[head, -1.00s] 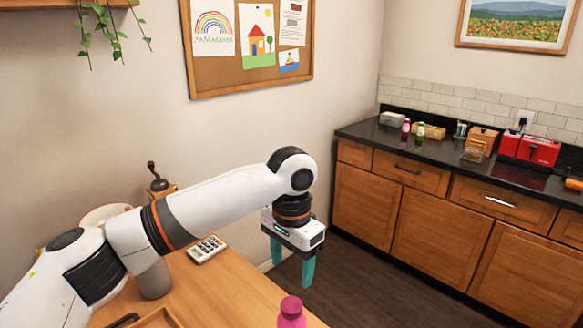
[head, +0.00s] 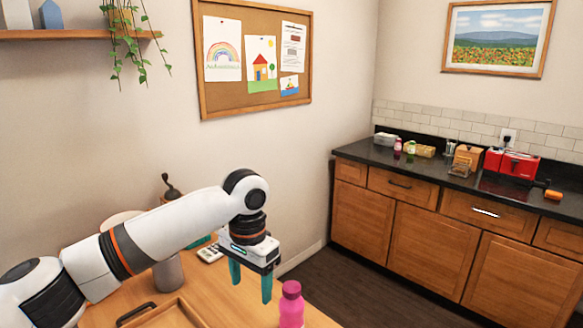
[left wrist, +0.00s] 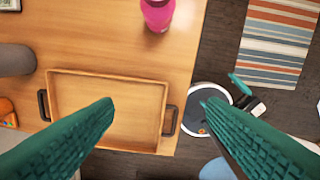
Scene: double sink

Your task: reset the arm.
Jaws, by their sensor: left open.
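My left gripper (head: 251,282) is open and empty, fingers pointing down, above the wooden table in the head view. In the left wrist view its two teal fingers (left wrist: 157,104) are spread apart with nothing between them. My left arm (head: 165,237) reaches in from the left, bent at the elbow. In the left wrist view, a small teal-tipped part (left wrist: 241,86) near the round base looks like my right gripper; its jaws are too small to read. The right arm does not show in the head view.
A pink bottle (head: 291,306) stands on the table (head: 215,285), close to the left gripper in the picture. A wooden tray (left wrist: 75,76) with dark handles lies on the table. A grey cup (head: 167,272) and a grinder (head: 171,187) stand behind the arm. The far counter (head: 345,152) is well away.

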